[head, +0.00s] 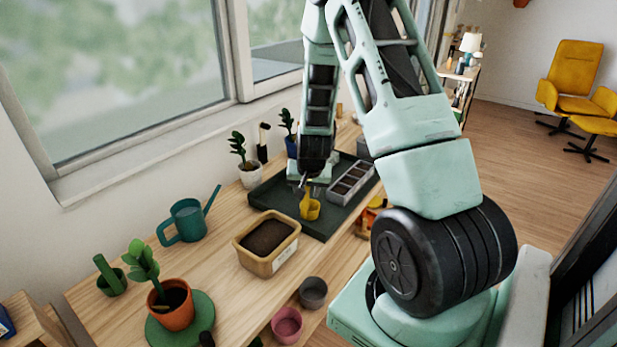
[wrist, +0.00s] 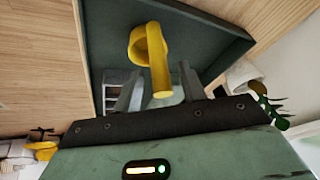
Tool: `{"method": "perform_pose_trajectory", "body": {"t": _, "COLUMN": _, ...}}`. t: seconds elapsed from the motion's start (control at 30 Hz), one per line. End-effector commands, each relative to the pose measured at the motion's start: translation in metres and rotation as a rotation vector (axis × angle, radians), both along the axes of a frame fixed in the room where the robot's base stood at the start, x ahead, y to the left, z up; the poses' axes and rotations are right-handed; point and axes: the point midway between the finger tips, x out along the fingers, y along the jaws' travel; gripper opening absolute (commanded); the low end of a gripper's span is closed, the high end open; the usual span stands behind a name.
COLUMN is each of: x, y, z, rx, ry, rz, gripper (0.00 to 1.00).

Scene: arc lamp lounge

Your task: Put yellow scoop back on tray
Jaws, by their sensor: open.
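The yellow scoop (head: 310,207) is at the near left part of the dark green tray (head: 266,201), inside its edge. In the wrist view the scoop (wrist: 139,42) has its round cup away from me and its handle pointing back towards my gripper (wrist: 162,74). The handle lies between the two grey fingers, which stand apart on either side of it. My gripper (head: 310,184) is low over the tray in the head view, just behind the scoop. The tray (wrist: 205,35) fills the background behind the scoop. The scoop's underside is hidden.
A grey divided box (head: 352,183) sits on the tray's right side. A teal watering can (head: 187,220) is to the left, and a white potted plant (head: 250,175) stands behind the tray's left corner.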

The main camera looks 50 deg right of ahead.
Motion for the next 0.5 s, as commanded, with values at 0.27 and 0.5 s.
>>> {"method": "perform_pose_trajectory", "body": {"t": 0.27, "x": -0.016, "y": 0.013, "z": 0.051, "rx": -0.003, "ry": -0.004, "rz": 0.001, "gripper": 0.41}}
{"method": "perform_pose_trajectory", "body": {"t": 0.5, "x": -0.025, "y": 0.02, "z": 0.076, "rx": -0.001, "ry": -0.002, "rz": 0.001, "gripper": 0.41}}
